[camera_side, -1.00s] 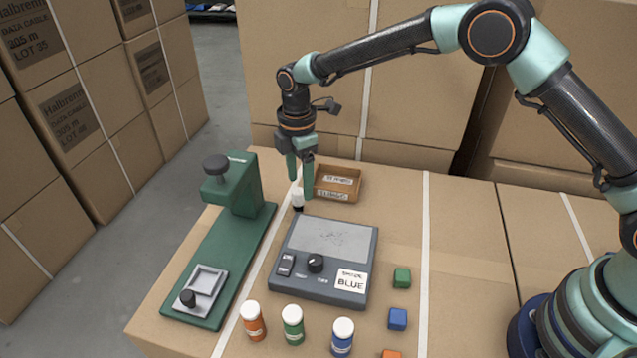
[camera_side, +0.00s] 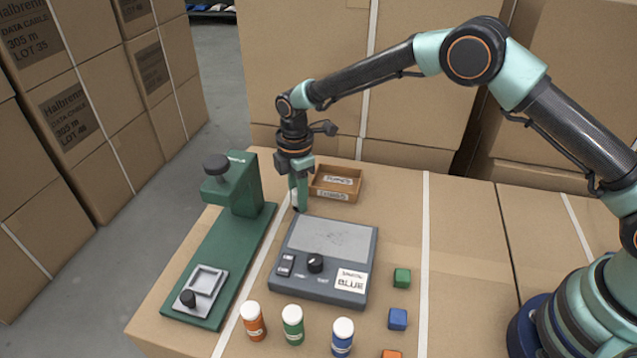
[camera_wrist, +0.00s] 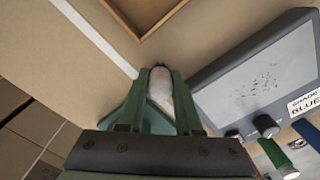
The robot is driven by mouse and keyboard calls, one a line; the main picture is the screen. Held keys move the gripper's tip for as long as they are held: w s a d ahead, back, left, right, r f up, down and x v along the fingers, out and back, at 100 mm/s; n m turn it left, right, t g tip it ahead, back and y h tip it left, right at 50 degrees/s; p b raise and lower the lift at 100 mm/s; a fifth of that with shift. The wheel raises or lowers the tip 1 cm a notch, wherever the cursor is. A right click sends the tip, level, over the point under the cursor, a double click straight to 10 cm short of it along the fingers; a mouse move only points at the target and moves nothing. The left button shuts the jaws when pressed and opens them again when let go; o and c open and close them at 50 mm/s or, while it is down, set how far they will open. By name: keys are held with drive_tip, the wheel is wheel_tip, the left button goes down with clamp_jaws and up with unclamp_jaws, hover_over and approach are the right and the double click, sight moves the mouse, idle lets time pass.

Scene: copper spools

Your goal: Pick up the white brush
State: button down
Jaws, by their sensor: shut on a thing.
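The white brush (camera_wrist: 161,82) stands between the two green fingers of my gripper (camera_wrist: 158,76) in the wrist view. In the side view my gripper (camera_side: 299,204) points down behind the grey device's far left corner, with its fingers closed around the brush. The brush is mostly hidden there by the fingers; its dark lower end shows near the fingertips. I cannot tell whether it touches the box top.
A grey device labelled BLUE (camera_side: 318,286) lies just in front. Orange (camera_side: 253,322), green (camera_side: 293,325) and blue (camera_side: 342,336) bottles and small coloured cubes (camera_side: 398,319) are nearer.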

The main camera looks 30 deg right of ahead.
drive_tip(key=shift+r, duration=0.1)
wheel_tip(320, 180, up, 20)
idle(0.5)
drive_tip(key=c, duration=1.4)
unclamp_jaws()
clamp_jaws()
